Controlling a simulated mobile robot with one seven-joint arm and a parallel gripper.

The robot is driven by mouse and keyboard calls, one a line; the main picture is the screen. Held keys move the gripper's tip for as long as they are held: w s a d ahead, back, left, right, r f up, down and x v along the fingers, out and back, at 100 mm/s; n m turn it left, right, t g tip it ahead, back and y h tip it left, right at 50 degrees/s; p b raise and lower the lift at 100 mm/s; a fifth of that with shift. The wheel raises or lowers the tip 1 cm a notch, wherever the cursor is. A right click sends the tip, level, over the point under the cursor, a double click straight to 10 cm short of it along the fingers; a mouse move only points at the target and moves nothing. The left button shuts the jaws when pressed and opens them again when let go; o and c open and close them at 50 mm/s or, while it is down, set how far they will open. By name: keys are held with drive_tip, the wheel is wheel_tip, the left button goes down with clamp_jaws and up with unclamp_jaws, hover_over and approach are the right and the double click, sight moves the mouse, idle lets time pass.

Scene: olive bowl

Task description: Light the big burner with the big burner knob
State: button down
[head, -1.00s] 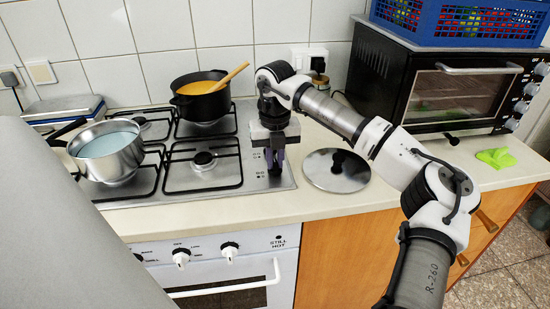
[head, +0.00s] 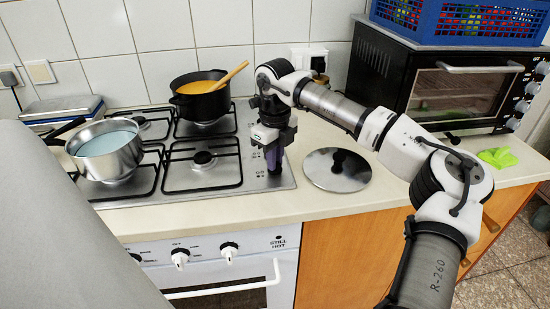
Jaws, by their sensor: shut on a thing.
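My gripper (head: 273,160) points down at the right edge of the gas hob (head: 225,196). It is shut on a dark knob (head: 275,171) there, which the fingers mostly hide. I take this as the big burner knob, but its marking is too small to read. The front right burner (head: 204,159) is bare and shows no flame. Another burner (head: 140,122) is partly visible at the back left. I cannot tell for sure which burner is the big one.
A black pot (head: 200,105) with orange soup and a wooden spoon stands at the back right of the hob. A steel saucepan (head: 108,152) stands front left. A lid (head: 337,171) lies right of the hob. A black oven (head: 440,90) stands further right.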

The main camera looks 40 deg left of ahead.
drive_tip(key=n, duration=0.4)
drive_tip(key=shift+r+n, duration=0.1)
drive_tip(key=shift+n, duration=0.2)
drive_tip(key=n, duration=0.4)
drive_tip(key=shift+n, duration=0.3)
drive_tip(key=c, duration=1.4)
unclamp_jaws()
drive_tip(key=shift+c, duration=0.2)
wheel_tip(320, 180, up, 14)
drive_tip(key=b, duration=0.1)
